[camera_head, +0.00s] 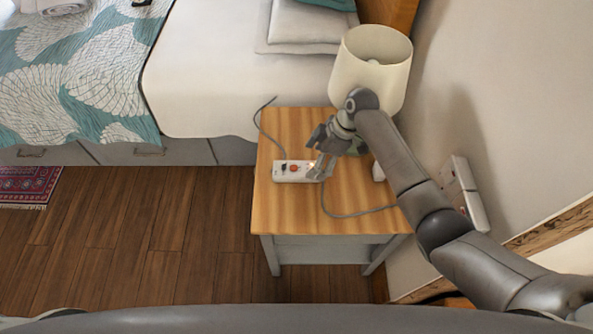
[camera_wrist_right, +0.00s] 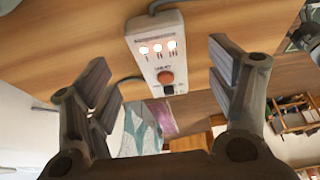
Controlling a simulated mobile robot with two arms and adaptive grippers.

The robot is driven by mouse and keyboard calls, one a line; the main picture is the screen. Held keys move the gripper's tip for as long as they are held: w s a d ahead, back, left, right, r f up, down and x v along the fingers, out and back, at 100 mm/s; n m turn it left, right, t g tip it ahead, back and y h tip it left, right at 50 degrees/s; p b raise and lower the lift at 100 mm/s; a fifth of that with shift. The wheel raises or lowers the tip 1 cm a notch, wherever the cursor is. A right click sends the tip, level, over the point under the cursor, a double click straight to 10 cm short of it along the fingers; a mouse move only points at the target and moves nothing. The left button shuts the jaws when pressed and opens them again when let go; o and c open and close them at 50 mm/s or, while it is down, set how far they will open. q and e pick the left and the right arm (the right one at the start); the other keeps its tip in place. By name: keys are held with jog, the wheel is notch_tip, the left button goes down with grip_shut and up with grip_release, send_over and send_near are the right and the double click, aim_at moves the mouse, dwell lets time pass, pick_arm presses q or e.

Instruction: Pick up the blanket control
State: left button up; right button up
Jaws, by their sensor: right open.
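The blanket control (camera_head: 293,171) is a white handset with a red-orange knob, lying on the wooden nightstand top (camera_head: 285,214). A grey cord runs from its left end. My right gripper (camera_head: 321,168) is at its right end, close above the table. In the right wrist view the control (camera_wrist_right: 158,55) shows lit windows, an orange knob and a dark switch. It lies between the open fingers of my right gripper (camera_wrist_right: 160,80), with a gap on each side. I cannot tell whether anything touches it. My left gripper is not in view.
A cream lamp (camera_head: 371,65) stands at the nightstand's back right, close behind my right wrist. A bed (camera_head: 220,70) with a patterned blanket (camera_head: 75,75) is at the left and back. A wall with a white socket box (camera_head: 465,190) is at the right.

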aim_at(308, 169)
jog(key=x, duration=0.5)
jog(key=shift+f+b, duration=0.1)
jog(key=shift+b, duration=0.25)
jog(key=c, duration=1.2)
